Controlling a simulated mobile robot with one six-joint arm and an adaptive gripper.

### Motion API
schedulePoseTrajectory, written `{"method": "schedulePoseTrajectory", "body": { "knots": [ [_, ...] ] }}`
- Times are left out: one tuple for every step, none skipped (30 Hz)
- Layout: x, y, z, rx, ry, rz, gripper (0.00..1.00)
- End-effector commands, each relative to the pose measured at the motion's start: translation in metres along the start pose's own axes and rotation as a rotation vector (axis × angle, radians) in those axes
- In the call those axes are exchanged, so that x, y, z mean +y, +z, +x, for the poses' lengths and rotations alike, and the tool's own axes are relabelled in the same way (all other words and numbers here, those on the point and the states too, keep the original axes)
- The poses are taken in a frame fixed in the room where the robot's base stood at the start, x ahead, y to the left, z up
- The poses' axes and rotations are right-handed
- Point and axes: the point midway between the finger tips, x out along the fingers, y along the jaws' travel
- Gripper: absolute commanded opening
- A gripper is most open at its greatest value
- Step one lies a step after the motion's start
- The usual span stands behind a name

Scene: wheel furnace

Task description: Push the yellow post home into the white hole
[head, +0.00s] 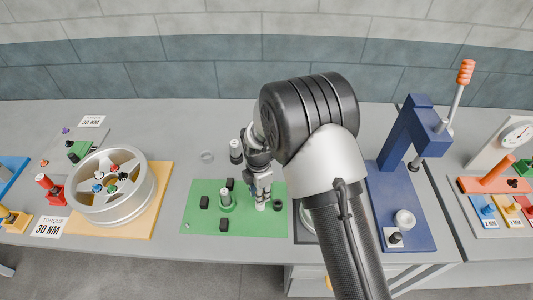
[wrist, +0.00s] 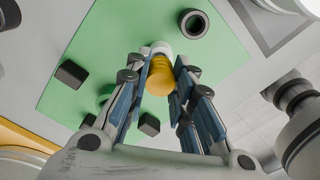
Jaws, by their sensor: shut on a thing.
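My gripper (head: 262,190) is low over the green board (head: 245,229) on the bench. In the wrist view, its two blue-padded fingers (wrist: 155,72) are closed on the yellow post (wrist: 160,78), one on each side. The post's far end meets a white round piece (wrist: 161,47), which looks like the rim of the white hole. It also shows in the head view as a small white cylinder (head: 261,204) under the gripper. I cannot tell how deep the post sits. In the head view, my gripper hides the yellow post.
A dark ring (wrist: 194,23) stands on the board close to the white piece. Several black blocks (wrist: 71,74) and a green holder (head: 226,201) are left of the gripper. A blue press (head: 408,140) is at the right, a silver wheel (head: 112,190) at the left.

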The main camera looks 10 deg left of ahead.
Motion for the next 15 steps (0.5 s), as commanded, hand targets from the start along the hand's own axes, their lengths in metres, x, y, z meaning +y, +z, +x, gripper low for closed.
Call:
{"method": "schedulePoseTrajectory", "body": {
  "knots": [
    [0.0,0.0,0.0012,0.0,0.0,0.0,0.0],
    [0.0,0.0,0.0018,0.0,0.0,0.0,0.0],
    [0.0,0.0,0.0026,0.0,0.0,0.0,0.0],
    [0.0,0.0,0.0033,0.0,0.0,0.0,0.0],
    [0.0,0.0,0.0039,0.0,0.0,0.0,0.0],
    [0.0,0.0,0.0048,0.0,0.0,0.0,0.0],
    [0.0,0.0,0.0054,0.0,0.0,0.0,0.0],
    [0.0,0.0,0.006,0.0,0.0,0.0,0.0],
    [0.0001,0.0,0.0068,0.0,0.0,0.0,0.0],
    [0.0,0.0,0.0074,0.0,0.0,0.0,0.0],
    [0.0,0.0,0.008,0.0,0.0,0.0,0.0],
    [0.0,0.0,0.0088,0.0,0.0,0.0,0.0],
    [0.0,0.0,0.0095,0.0,0.0,0.0,0.0],
    [0.0,0.0,0.0101,0.0,0.0,0.0,0.0],
    [0.0,0.0,0.011,0.0,0.0,0.0,0.0]
  ]
}}
